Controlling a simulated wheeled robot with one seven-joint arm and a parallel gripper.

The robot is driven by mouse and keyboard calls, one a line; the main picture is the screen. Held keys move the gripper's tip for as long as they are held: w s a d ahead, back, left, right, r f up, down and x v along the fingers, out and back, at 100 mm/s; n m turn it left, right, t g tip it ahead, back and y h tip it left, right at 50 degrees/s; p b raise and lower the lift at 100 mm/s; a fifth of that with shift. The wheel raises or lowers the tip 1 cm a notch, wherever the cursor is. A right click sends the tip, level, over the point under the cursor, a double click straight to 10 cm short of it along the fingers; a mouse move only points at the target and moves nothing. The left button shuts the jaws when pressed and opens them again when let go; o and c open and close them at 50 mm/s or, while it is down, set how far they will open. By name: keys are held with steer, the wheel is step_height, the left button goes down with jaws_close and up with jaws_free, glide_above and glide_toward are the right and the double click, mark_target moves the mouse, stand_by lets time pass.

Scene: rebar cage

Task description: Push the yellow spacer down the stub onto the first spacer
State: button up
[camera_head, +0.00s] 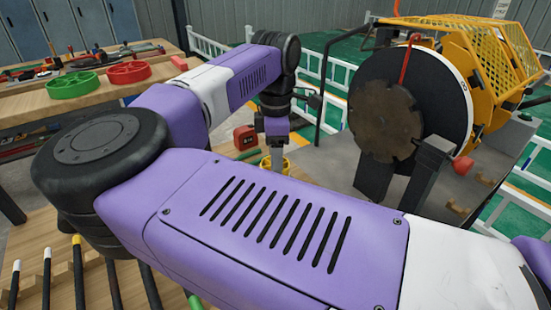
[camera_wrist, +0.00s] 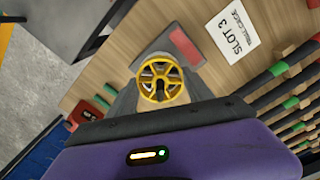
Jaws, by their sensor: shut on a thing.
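The yellow spacer (camera_wrist: 160,64) is a spoked ring in the middle of the wrist view, seen nearly face-on. In the head view, its yellow rim (camera_head: 264,163) shows low behind my purple arm. My gripper (camera_wrist: 160,92) is shut on the spacer, with its grey fingers along the ring's two sides. In the head view, my gripper (camera_head: 276,152) points down at the spacer. A dark post end, apparently the stub, shows at the ring's centre. The first spacer cannot be made out below it, so I cannot tell whether the two touch.
A cutting machine (camera_head: 440,85) stands right.

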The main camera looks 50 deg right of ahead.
steer(key=shift+f, duration=0.25)
steer(key=o, duration=1.6)
steer(key=shift+o, duration=0.2)
step_height(320, 180, up, 8)
steer(key=shift+f, duration=0.1)
